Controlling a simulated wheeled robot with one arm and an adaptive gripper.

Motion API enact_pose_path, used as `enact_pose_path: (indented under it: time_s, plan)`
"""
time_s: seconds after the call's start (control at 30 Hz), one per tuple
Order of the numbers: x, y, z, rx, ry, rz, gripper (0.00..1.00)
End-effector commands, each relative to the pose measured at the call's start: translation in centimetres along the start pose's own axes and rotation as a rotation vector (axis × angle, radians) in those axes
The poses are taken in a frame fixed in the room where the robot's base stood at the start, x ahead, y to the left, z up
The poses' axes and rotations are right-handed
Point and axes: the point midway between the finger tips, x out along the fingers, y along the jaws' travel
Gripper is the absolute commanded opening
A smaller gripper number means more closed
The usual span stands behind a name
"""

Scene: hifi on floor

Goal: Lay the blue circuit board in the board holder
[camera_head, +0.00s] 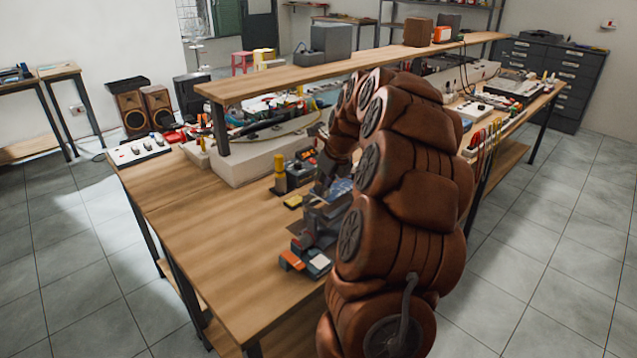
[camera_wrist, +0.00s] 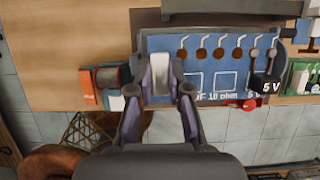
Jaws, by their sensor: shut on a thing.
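The blue circuit board (camera_wrist: 225,66), with white printed outlines, a row of silver pieces and the labels "10 ohm" and "5 V", fills the middle of the wrist view. My gripper (camera_wrist: 162,80) is shut on a pale upright block at the board's left end. The block seems to be part of the board, but its base is hidden by the fingers. In the head view a bit of the blue board (camera_head: 341,187) shows beside my arm. A dark grey rim (camera_wrist: 283,33) shows at the board's right end; I cannot tell if it is the holder.
An orange and grey device (camera_head: 305,260) stands near the front edge of the wooden bench (camera_head: 215,245); it is left of the board in the wrist view (camera_wrist: 104,84). A yellow and black item (camera_head: 281,175) stands behind. The bench's left part is clear.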

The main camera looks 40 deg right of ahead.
Motion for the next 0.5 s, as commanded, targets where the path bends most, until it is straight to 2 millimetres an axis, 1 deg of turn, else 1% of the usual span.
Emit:
enact_pose_path:
  time_s: [0.5]
  plan:
    - [3.1,0.1,-1.4,0.000,0.003,0.003,0.00]
